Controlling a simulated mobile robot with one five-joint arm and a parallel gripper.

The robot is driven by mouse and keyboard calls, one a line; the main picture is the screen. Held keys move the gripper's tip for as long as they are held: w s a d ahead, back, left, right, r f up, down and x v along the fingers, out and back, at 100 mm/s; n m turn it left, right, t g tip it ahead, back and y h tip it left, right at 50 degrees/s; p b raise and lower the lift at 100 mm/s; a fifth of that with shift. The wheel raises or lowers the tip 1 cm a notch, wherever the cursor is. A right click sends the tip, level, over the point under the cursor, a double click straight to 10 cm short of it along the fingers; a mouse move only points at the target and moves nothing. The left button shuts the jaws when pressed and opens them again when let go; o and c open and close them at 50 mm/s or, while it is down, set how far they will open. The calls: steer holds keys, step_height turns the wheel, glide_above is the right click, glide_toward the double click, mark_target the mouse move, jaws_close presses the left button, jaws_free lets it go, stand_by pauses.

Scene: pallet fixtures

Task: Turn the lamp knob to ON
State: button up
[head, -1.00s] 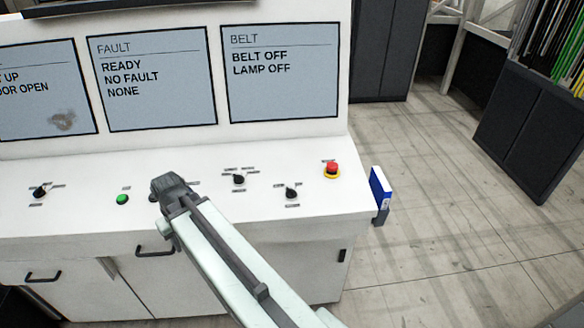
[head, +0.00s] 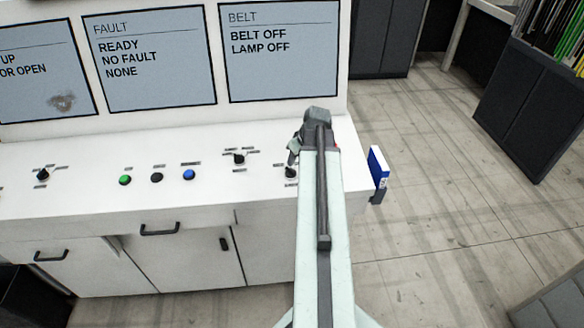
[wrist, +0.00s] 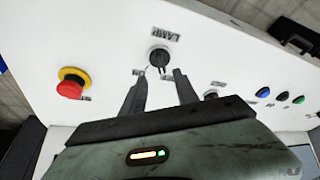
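The lamp knob (wrist: 160,56) is black and round, beside an upside-down LAMP label in the wrist view. It also shows in the head view (head: 291,173), just left of my arm and partly covered. My gripper (wrist: 161,73) points at the knob with two dark fingers apart and nothing between them. The fingertips lie just short of the knob in the picture; I cannot tell whether they touch it. In the head view my gripper (head: 294,151) is over the right part of the console. The belt screen (head: 283,50) reads BELT OFF and LAMP OFF.
A red stop button (wrist: 70,84) on a yellow ring is on one side of the lamp knob. Another black selector (head: 240,159) and blue (head: 189,175), black (head: 157,177) and green (head: 125,180) buttons are on the other. A blue-and-white item (head: 378,168) hangs at the console's right end.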

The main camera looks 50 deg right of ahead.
mark_target(291, 169)
steer(key=b+x, duration=0.7)
steer(key=x, duration=0.1)
steer(key=shift+s+r, duration=0.1)
jaws_close()
steer(key=shift+d, duration=0.1)
